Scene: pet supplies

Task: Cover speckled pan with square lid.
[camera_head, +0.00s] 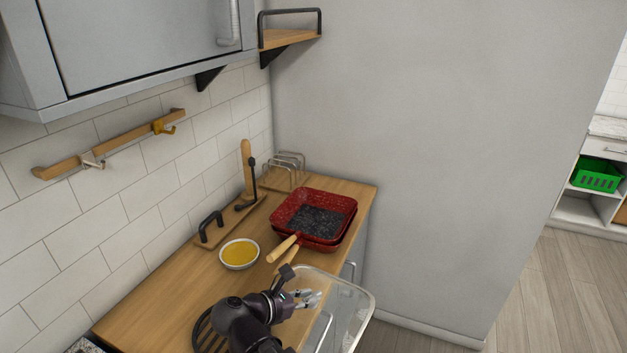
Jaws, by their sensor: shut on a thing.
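The speckled pan (316,220) is a red square pan with a dark speckled inside and a wooden handle. It sits at the far right of the wooden counter, seemingly stacked on a similar red pan (322,247), and its top is uncovered. The square lid (352,306) is clear glass with a pale rim. It is held at the counter's right front edge, nearer than the pans and apart from the speckled pan. My gripper (314,299) is shut on the lid; the exact grip point is hard to make out.
A white bowl with yellow contents (239,253) stands left of the pan handles. A wooden board with black handles (228,226) and a wire rack (291,167) are along the wall side. A black slatted trivet (203,333) is partly behind my arm. A grey wall (430,150) rises beyond the counter.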

